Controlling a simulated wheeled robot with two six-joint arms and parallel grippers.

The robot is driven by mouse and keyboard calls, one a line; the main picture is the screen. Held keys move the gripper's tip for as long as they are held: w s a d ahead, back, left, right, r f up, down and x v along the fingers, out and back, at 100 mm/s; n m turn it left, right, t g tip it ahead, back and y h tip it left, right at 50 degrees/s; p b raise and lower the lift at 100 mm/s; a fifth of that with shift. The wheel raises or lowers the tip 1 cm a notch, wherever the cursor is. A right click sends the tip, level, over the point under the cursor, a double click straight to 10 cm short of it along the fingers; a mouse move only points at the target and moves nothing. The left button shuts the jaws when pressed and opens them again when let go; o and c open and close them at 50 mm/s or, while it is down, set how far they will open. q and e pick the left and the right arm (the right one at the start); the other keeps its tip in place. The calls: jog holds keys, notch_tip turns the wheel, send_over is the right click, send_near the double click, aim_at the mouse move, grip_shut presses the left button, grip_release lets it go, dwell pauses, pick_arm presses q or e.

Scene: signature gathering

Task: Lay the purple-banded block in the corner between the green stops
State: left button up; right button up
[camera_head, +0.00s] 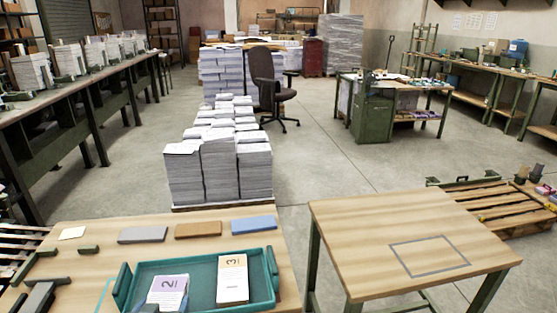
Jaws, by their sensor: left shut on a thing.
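The purple-banded block (170,287), white with a "2", is low in the head view over the left part of the teal tray (263,252). My left gripper (148,307) shows only as a small pale part at the block's near left side, shut on it; the bottom edge cuts off the rest. I cannot tell whether the block touches the tray floor. Dark green stops (22,270) form a corner at the table's left, with a short separate stop (89,249) to its right. My right gripper is not in view.
An orange-banded block (232,278) marked "3" lies in the tray. White, grey, brown and blue flat pieces line the table's back. Dark bars (40,293) lie at the lower left. A second table (365,230) with a grey outlined rectangle stands right, across a gap.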

aim_at(182, 285)
pick_arm(q)
jog(key=w+d+r+m+h+p, duration=0.2)
jog(key=w+d+r, duration=0.45)
jog(key=d, duration=0.25)
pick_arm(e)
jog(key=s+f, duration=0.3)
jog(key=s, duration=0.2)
pick_arm(q)
jog(key=shift+n+y, duration=0.6)
jog(key=shift+y, duration=0.2)
jog(key=s+a+f, duration=0.1)
jog(key=a, duration=0.1)
jog(key=s+a+f+b, duration=0.1)
jog(key=s+a+f, duration=0.1)
jog(key=s+a+f+b, duration=0.1)
jog(key=a+f, duration=0.1)
jog(key=shift+s+a, duration=0.1)
jog(key=shift+s, duration=0.05)
jog(key=s+a+f+n+y+b, duration=0.1)
jog(key=s+a+f+b, duration=0.1)
jog(key=s+a+f, duration=0.2)
jog(key=s+a, duration=0.3)
jog(key=shift+f, duration=0.35)
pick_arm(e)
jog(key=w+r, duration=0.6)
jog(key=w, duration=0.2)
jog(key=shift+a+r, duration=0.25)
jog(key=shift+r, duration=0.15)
